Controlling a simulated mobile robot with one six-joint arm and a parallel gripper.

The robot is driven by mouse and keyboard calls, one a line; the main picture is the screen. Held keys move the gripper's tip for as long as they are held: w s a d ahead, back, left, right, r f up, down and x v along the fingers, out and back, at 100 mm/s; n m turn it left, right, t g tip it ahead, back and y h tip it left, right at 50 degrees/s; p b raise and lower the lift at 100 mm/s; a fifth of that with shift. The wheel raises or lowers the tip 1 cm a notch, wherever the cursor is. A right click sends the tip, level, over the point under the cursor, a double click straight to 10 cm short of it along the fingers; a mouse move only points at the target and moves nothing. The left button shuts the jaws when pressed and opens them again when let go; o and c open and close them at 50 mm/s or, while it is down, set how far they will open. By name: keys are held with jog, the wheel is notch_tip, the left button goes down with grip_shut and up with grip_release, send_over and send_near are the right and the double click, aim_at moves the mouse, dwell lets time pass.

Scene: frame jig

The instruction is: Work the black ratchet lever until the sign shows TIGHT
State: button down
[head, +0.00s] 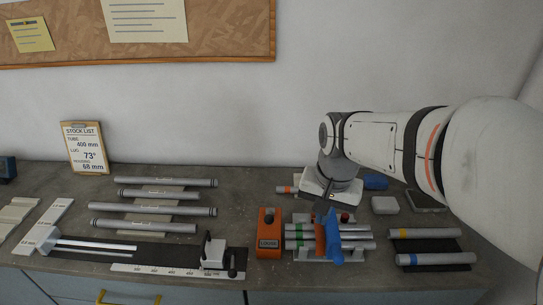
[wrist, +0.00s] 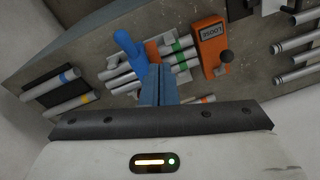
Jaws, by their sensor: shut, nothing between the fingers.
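The orange box (head: 268,240) stands on the bench, left of the tube jig. My gripper (wrist: 159,70) is shut and empty. Its fingers are over the jig's tubes, beside a blue handle (wrist: 128,46) and apart from the black knob.
More tubes (head: 165,196) lie on a rack at left. A white block with black handles (head: 213,254) stands left of the box. Two tubes (head: 432,259) lie on a dark mat at right.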

aim_at(271, 216)
jog(key=w+a+f+m+g, duration=0.1)
jog(key=w+a+f+m, duration=0.2)
jog(key=w+a+m, duration=0.3)
jog(key=w+a, duration=0.4)
jog(key=shift+w+g, duration=0.4)
jog(key=f+b, duration=0.5)
jog(key=f, duration=0.2)
jog(key=shift+s+a+b, duration=0.3)
jog(key=shift+b, duration=0.1)
